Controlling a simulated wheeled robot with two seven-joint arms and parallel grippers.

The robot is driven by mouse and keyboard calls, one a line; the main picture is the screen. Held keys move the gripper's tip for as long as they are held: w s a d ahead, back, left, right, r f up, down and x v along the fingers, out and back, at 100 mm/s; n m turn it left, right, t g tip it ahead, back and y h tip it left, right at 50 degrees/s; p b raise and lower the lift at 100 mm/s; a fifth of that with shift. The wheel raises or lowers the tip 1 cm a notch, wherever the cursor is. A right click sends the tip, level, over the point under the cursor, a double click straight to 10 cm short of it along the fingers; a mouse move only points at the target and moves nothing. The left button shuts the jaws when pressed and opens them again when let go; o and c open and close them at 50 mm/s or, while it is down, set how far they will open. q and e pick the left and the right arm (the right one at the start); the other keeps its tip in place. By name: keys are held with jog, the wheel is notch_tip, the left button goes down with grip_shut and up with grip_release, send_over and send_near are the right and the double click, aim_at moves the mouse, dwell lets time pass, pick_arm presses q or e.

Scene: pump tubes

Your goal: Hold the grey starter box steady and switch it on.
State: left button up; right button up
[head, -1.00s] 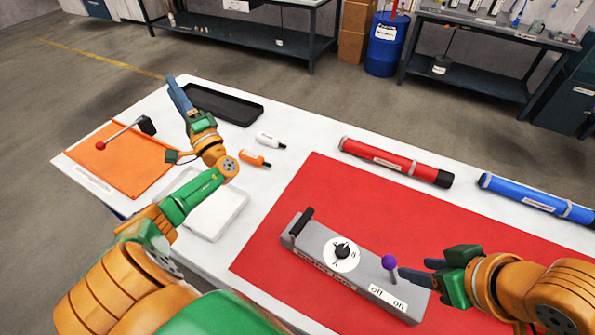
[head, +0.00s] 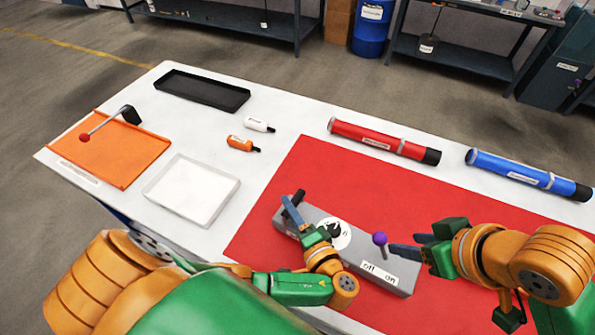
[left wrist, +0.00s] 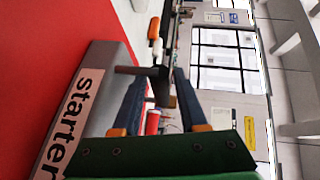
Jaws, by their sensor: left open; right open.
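The grey starter box (head: 350,250) lies on the red mat, with a black handle (head: 298,196) at its left end, a round dial (head: 333,233), and a purple-knobbed lever (head: 380,239) by the "off" and "on" labels. My left gripper (head: 291,208) is open at the handle. In the left wrist view the black handle (left wrist: 161,75) shows between my open fingers, with the box (left wrist: 95,95) and its "starter" lettering at left. I cannot tell whether the fingers touch the handle. My right gripper (head: 408,246) is open, its fingertips just right of the purple knob.
A red tube (head: 380,142) and a blue tube (head: 525,174) lie behind the mat (head: 290,165).

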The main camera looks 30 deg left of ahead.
pick_arm(q)
jog(key=x, duration=0.3)
jog(key=shift+w+a+f, duration=0.1)
jog(key=shift+w+a, duration=0.2)
grip_shut()
dwell(1.1)
